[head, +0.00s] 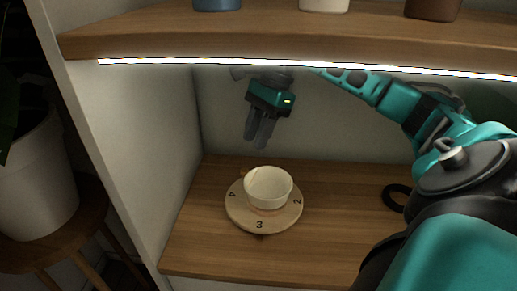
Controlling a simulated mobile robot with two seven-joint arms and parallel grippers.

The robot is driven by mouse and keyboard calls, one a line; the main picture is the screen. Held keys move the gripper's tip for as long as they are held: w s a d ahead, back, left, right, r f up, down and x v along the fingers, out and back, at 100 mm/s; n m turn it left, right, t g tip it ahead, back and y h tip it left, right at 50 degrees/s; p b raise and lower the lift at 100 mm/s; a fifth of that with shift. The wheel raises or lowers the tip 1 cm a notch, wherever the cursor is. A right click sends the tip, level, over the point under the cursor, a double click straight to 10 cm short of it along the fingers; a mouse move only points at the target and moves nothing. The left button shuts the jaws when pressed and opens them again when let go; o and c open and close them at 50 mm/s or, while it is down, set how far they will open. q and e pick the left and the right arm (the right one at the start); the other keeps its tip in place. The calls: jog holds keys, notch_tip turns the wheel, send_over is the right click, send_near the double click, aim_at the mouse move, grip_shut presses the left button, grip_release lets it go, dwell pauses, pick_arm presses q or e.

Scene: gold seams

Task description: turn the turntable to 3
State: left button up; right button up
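The round wooden turntable (236,216) lies on the lower shelf and bears the numbers 4, 3 and 2 in view. The 3 (259,225) is at its front, 4 at the left and 2 at the right. A small dark mark (261,237) shows at the front edge, just below the 3. A white cup (268,188) stands on the turntable and hides part of its back. My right gripper (257,141) hangs above and behind the cup, fingers down and close together, with nothing seen between them, clear of the turntable. My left gripper is not in view.
An upper shelf (200,40) with a lit strip along its edge carries several vessels, cut off by the frame top. A black ring (396,197) lies on the lower shelf (330,235) at the right. A white side wall stands at the left, with a potted plant (38,175) beyond.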

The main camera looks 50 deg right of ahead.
aim_at(246, 169)
jog(key=b+x, duration=0.1)
jog(key=x, duration=0.6)
jog(key=shift+f, duration=0.3)
grip_shut()
